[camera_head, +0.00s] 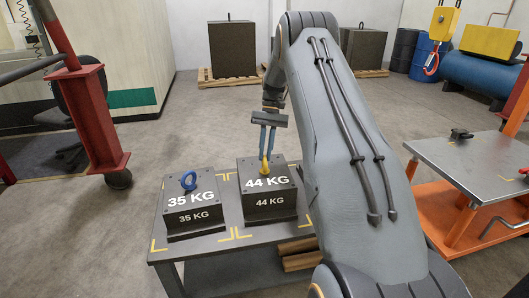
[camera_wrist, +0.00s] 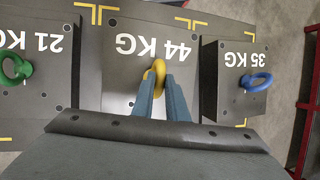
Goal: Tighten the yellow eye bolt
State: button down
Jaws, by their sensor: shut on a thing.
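The yellow eye bolt (camera_head: 264,166) stands upright in the top of the 44 KG block (camera_head: 270,204) in the head view. In the wrist view the yellow eye bolt (camera_wrist: 158,68) shows its ring at the tips of my fingers. My gripper (camera_head: 267,150) comes down from above and is shut on the yellow ring; it also shows in the wrist view (camera_wrist: 161,88). The lower part of the bolt and its seat are hidden by my fingers in the wrist view. I cannot tell how deep the thread sits.
A 35 KG block (camera_head: 192,219) with a blue eye bolt (camera_head: 189,180) stands beside it on the dark table (camera_head: 225,245). A 21 KG block (camera_wrist: 35,80) with a green eye bolt (camera_wrist: 15,68) stands on the other side. A grey-topped orange cart (camera_head: 470,165) is at the right.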

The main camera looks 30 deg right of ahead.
jog(key=shift+w+r+m, duration=0.15)
jog(key=shift+r+m, duration=0.05)
jog(key=shift+m, duration=0.1)
jog(key=c, duration=1.8)
grip_release()
jog(key=shift+o, duration=0.2)
jog(key=shift+f, duration=0.1)
jog(key=v, duration=0.8)
jog(key=shift+b, duration=0.45)
